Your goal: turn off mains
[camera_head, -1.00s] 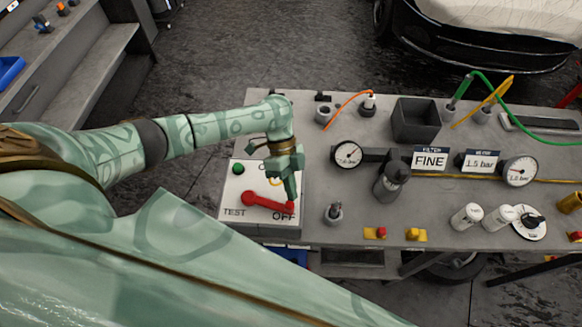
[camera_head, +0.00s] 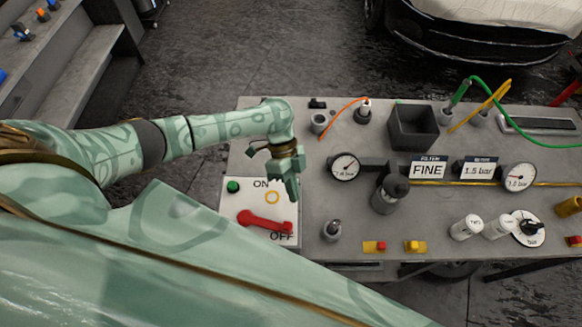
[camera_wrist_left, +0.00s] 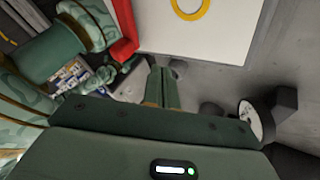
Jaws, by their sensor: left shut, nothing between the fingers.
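The mains switch box has a white panel (camera_head: 228,207) at the table's left front corner, with ON at its top and OFF at its lower right. Its red lever (camera_head: 264,222) lies nearly flat across the lower panel, its right end just above OFF. In the left wrist view the red lever (camera_wrist_left: 124,32) shows at the top, beside the white panel (camera_wrist_left: 220,40). My left gripper (camera_head: 293,194) is shut and empty over the panel's right edge, apart from the lever. Its closed fingers (camera_wrist_left: 162,90) show in the wrist view. My right gripper is not in view.
A green lamp (camera_head: 233,186) and yellow ring (camera_head: 272,197) are on the panel. A gauge (camera_head: 344,166), dark bottle (camera_head: 391,194) and small grey fitting (camera_head: 332,230) stand to the right. A black open box (camera_head: 413,128) sits farther back. My green arm covers the lower left.

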